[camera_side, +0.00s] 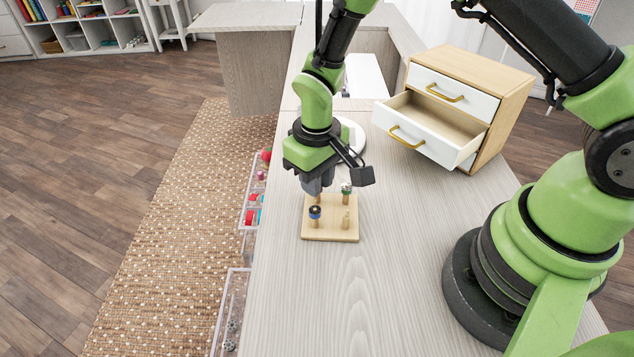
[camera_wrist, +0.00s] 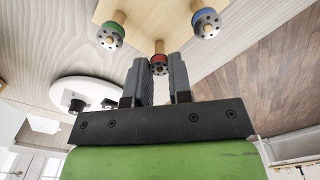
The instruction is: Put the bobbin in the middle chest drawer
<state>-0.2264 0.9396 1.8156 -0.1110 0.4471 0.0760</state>
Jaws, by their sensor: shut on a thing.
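My gripper (camera_side: 313,188) is over the back left of a wooden peg board (camera_side: 330,235). In the wrist view its two fingers (camera_wrist: 161,82) are shut on a red bobbin (camera_wrist: 158,65), at a wooden peg; I cannot tell whether the bobbin is still seated on it. A blue bobbin (camera_side: 315,211) sits on the front left peg and a green bobbin (camera_side: 346,188) on the back right peg. The wooden chest (camera_side: 505,100) stands behind and to the right. Its middle drawer (camera_side: 425,140) is pulled out, and the inside that shows looks empty.
The front right peg (camera_side: 346,220) is bare. A round white base (camera_wrist: 98,92) lies behind my gripper. Clear bins (camera_side: 250,215) with small items hang along the table's left edge. The pale tabletop (camera_side: 320,310) in front is clear. The top drawer (camera_side: 450,88) is closed.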

